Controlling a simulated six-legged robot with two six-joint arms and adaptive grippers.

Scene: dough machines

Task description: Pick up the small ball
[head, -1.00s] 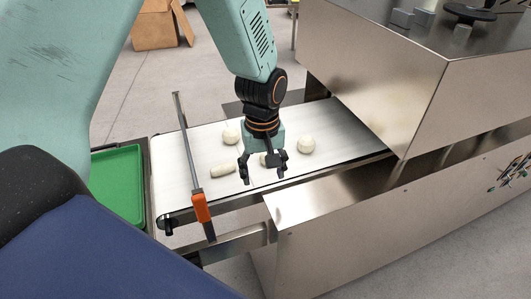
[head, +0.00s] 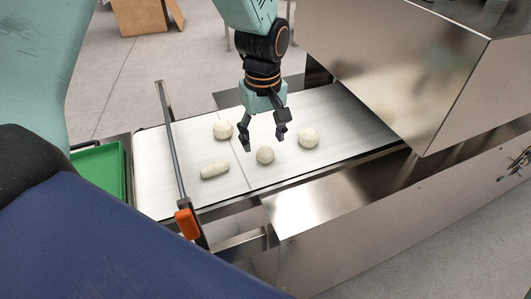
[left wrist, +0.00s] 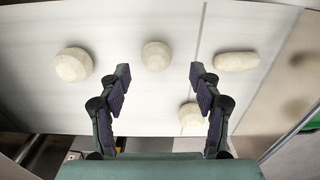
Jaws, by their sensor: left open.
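The small ball (head: 265,155) of pale dough sits on the white conveyor belt (head: 180,140), between a larger dough ball (head: 308,137) on its right and a dough roll (head: 214,170) on its left. My left gripper (head: 264,140) is open and empty, above the belt just behind the small ball. In the left wrist view the small ball (left wrist: 156,56) shows whole, just beyond and between the open fingertips (left wrist: 160,77). Nothing is held. My right gripper is not in view.
Another dough ball (head: 222,130) lies at the back left of the belt; in the left wrist view it is close to one finger. A large steel machine (head: 400,75) stands at the right. A rod with an orange end (head: 187,224) crosses the belt's left end, beside a green tray (head: 98,172).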

